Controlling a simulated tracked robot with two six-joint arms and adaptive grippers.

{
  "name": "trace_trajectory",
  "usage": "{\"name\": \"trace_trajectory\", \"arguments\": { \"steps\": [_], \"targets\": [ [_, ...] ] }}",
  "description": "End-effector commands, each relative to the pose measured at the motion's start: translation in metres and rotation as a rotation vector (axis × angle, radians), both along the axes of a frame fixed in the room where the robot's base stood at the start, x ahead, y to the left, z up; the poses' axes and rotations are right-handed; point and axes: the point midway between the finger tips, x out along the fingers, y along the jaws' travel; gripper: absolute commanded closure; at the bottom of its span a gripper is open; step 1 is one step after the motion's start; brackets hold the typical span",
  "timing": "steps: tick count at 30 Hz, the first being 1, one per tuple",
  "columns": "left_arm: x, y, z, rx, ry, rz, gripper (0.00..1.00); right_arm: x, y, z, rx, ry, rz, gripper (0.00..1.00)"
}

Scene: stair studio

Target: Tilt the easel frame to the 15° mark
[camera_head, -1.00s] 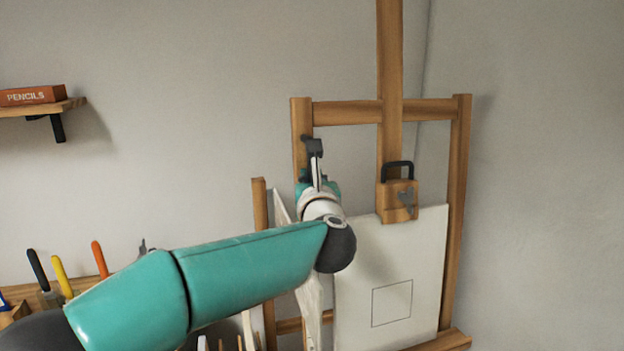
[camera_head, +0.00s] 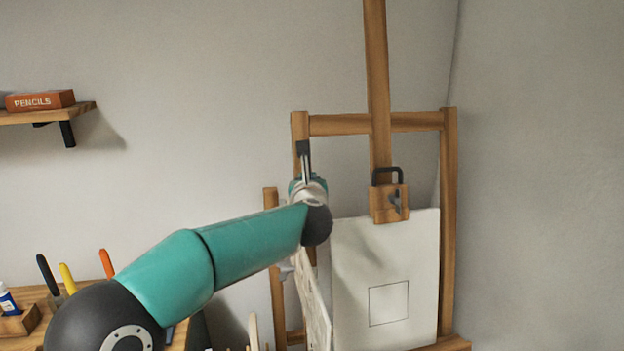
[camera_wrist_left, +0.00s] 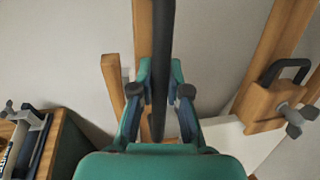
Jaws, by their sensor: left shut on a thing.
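The wooden easel frame (camera_head: 343,124) stands at the right of the head view, with a central mast (camera_head: 376,70) and a clamp block (camera_head: 388,203) over a white canvas (camera_head: 350,270) bearing a drawn square. My left gripper (camera_head: 304,165) is at the upper part of the frame's left post. In the left wrist view its two fingers (camera_wrist_left: 160,88) are shut on a dark upright bar (camera_wrist_left: 162,40), which runs beside a wooden post (camera_wrist_left: 142,35). I see no angle scale or 15° mark. My right gripper is out of view.
A shelf (camera_head: 85,108) with a pencil box (camera_head: 40,101) is on the wall at left. A bench (camera_head: 92,290) with colored-handled tools stands below it. A shorter wooden post (camera_head: 271,225) and a thin pale panel (camera_head: 314,300) stand just left of the canvas.

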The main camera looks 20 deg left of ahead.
Motion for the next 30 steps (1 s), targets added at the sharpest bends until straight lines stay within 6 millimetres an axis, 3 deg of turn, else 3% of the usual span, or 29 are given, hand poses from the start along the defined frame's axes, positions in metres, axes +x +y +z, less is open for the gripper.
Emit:
{"name": "trace_trajectory", "arguments": {
  "steps": [6, 7, 11, 23, 30],
  "targets": [
    [-0.001, 0.000, -0.002, -0.003, 0.003, -0.003, 1.00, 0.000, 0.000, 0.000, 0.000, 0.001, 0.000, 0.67],
    [-0.001, 0.000, -0.002, -0.003, 0.003, -0.003, 0.80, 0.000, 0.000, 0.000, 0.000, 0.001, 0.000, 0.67],
    [-0.002, 0.002, -0.002, -0.002, 0.002, -0.001, 0.59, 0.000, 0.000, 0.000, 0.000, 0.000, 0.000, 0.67],
    [-0.006, 0.002, 0.000, -0.002, 0.000, 0.003, 0.59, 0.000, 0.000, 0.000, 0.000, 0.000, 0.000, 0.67],
    [-0.035, -0.010, 0.005, -0.002, -0.001, 0.001, 0.59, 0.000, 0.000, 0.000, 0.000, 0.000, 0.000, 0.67]
  ]
}}
